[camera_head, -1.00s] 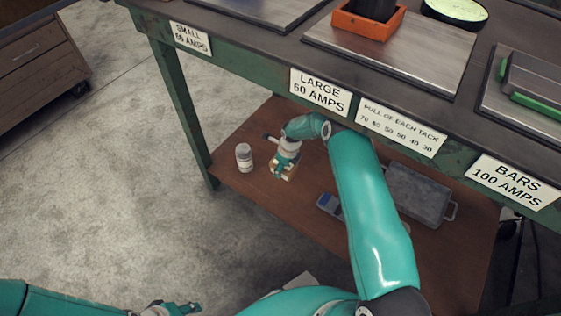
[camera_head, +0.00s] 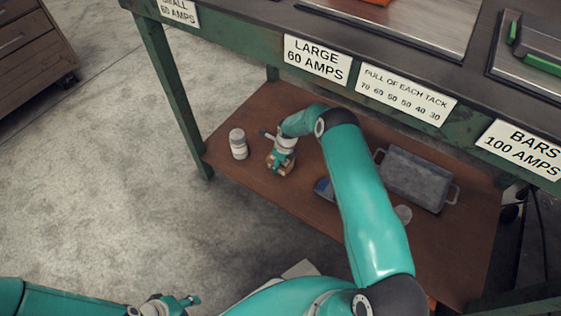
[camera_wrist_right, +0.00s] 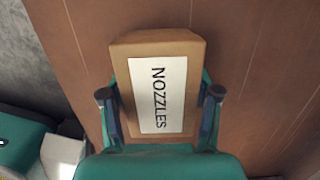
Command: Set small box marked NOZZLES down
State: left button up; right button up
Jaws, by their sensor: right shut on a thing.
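The small box marked NOZZLES (camera_wrist_right: 158,90) is a brown carton with a white label, seen close in the right wrist view. My right gripper (camera_wrist_right: 160,110) is shut on it, with one finger on each side. In the head view my right gripper (camera_head: 281,160) is low over the brown lower shelf (camera_head: 250,188), and the box (camera_head: 279,168) is mostly hidden under it. I cannot tell whether the box touches the shelf. My left gripper (camera_head: 183,302) is at the bottom left of the head view, away from the bench; its finger opening is unclear.
A white lidded jar (camera_head: 238,144) stands left of my right gripper on the shelf. A grey metal tray with handles (camera_head: 416,178), a blue item (camera_head: 324,188) and a round clear thing (camera_head: 403,214) are to the right.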

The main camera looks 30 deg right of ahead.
jog(key=shift+w+f+b, duration=0.1)
jog(key=shift+f+b, duration=0.35)
jog(key=shift+f, duration=0.05)
dwell(0.3)
jog(key=o, duration=1.6)
jog(key=shift+r, duration=0.1)
jog(key=r, duration=0.4)
jog(key=s+r, duration=0.1)
jog(key=r, duration=0.1)
jog(key=shift+d+r, duration=0.25)
jog(key=shift+s+r, duration=0.1)
jog(key=shift+r, duration=0.25)
